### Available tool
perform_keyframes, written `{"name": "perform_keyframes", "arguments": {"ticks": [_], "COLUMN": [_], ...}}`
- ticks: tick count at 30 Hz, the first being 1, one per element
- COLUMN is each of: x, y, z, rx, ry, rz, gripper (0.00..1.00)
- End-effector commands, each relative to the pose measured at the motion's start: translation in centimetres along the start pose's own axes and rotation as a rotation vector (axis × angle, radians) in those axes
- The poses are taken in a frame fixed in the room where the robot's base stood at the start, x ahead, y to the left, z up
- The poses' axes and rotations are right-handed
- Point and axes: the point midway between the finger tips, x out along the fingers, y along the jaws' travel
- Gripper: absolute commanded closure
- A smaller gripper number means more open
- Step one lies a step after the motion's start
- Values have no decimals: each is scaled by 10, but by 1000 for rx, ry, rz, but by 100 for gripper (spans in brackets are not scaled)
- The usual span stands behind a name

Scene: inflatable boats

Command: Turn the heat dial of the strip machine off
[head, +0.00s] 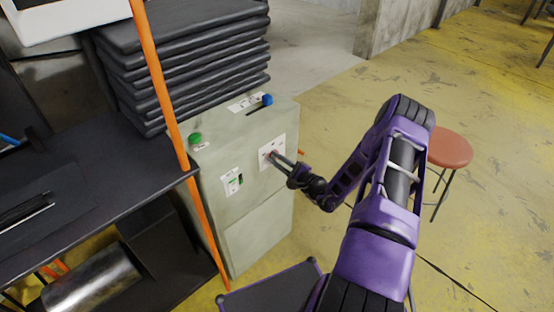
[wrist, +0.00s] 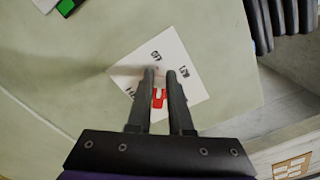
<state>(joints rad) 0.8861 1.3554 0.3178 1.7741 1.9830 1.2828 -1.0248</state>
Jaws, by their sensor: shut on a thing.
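The strip machine (head: 238,165) is a pale grey-green cabinet in the middle of the head view. A white dial plate (head: 272,150) sits on its front; in the wrist view the plate (wrist: 186,62) has black lettering around it, including what looks like "OFF" and "LOW". The heat dial (wrist: 159,97) is red and shows between the fingers of my gripper (wrist: 164,75), which is shut on it. My gripper also shows in the head view (head: 276,157), against the plate. The fingers hide part of the dial and lettering, so the exact setting is unclear.
The machine also has a green button (head: 195,138), a blue knob (head: 267,99) and a green switch (head: 233,181). Black pads (head: 185,60) are stacked behind it. An orange post (head: 168,100) and dark bench (head: 95,190) stand left. A red stool (head: 449,148) stands right on open floor.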

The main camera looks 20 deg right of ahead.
Motion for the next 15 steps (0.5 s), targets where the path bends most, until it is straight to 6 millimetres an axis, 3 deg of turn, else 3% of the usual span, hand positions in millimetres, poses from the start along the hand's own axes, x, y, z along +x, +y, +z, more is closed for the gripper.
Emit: {"name": "perform_keyframes", "arguments": {"ticks": [1,15], "x": [-5,-4], "y": [5,4], "z": [-9,-10], "rx": [-22,-139], "ry": [23,24], "rz": [8,6], "gripper": [100,100]}}
